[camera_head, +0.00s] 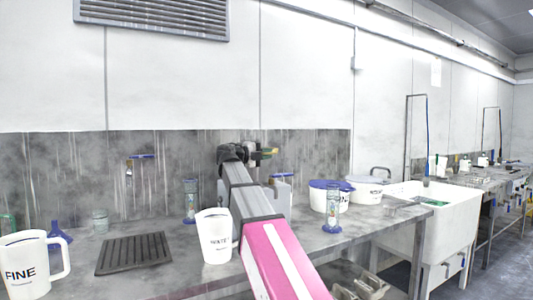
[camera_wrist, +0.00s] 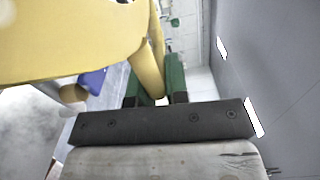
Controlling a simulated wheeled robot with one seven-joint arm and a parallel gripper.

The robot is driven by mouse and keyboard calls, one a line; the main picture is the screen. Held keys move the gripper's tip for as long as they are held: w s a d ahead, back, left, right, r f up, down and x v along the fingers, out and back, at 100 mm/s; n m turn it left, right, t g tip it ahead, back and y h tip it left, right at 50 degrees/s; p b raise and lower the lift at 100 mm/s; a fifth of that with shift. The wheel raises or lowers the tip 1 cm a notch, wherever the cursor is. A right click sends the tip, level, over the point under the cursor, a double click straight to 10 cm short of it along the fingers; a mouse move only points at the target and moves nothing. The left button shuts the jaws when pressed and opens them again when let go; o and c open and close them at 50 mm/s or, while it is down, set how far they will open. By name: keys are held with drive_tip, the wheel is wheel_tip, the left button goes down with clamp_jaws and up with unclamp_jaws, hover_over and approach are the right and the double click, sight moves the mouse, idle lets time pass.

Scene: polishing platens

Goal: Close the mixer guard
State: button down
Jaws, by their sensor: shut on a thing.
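A large curved yellow part, which looks like the mixer guard (camera_wrist: 70,40), fills the upper left of the wrist view. My gripper (camera_wrist: 156,88) has two green fingers, shut on a narrow yellow bar of this part. In the head view my gripper (camera_head: 266,152) is small, at the far end of my arm near the back wall panel.
On the grey bench (camera_head: 180,270) stand a white FINE jug (camera_head: 32,268), a black ribbed mat (camera_head: 134,253), a white beaker (camera_head: 214,240), blue-based cylinders (camera_head: 190,203) and a blue-lidded tub (camera_head: 331,196). A white sink (camera_head: 432,215) is at the right.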

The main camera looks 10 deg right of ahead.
drive_tip(key=shift+f, duration=0.3)
drive_tip(key=c, duration=1.1)
unclamp_jaws()
drive_tip(key=v, duration=1.1)
